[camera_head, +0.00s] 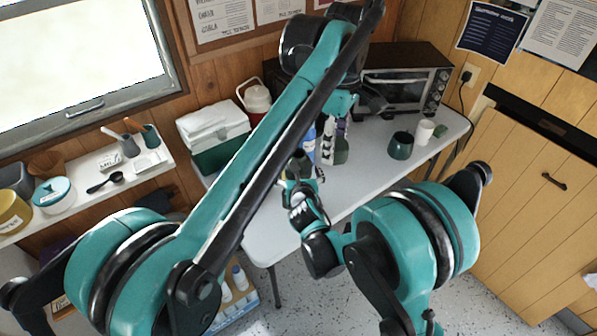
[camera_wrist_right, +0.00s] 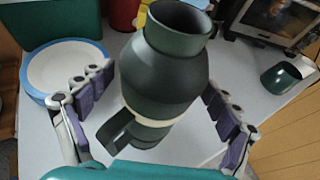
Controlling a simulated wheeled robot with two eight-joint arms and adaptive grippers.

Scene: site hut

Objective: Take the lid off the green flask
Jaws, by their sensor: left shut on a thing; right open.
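The dark green flask (camera_wrist_right: 165,75) stands upright on the table between the spread fingers of my right gripper (camera_wrist_right: 160,100). Its top looks open and hollow, and its handle points to the lower left. In the head view the flask (camera_head: 300,162) shows just beyond my right gripper (camera_head: 303,182), which is open, with its fingers on either side. My left gripper (camera_head: 335,138) is raised to the right of the flask, fingers down, shut on a small dark green thing (camera_head: 342,152) that appears to be the lid. Its fingers partly hide that thing.
A green cooler (camera_head: 218,155), a red jug (camera_head: 257,101) and a toaster oven (camera_head: 402,88) stand at the back. A blue-rimmed bowl (camera_wrist_right: 65,68) is left of the flask. A dark green cup (camera_head: 400,147) and white cup (camera_head: 424,132) stand right. The table's front right is clear.

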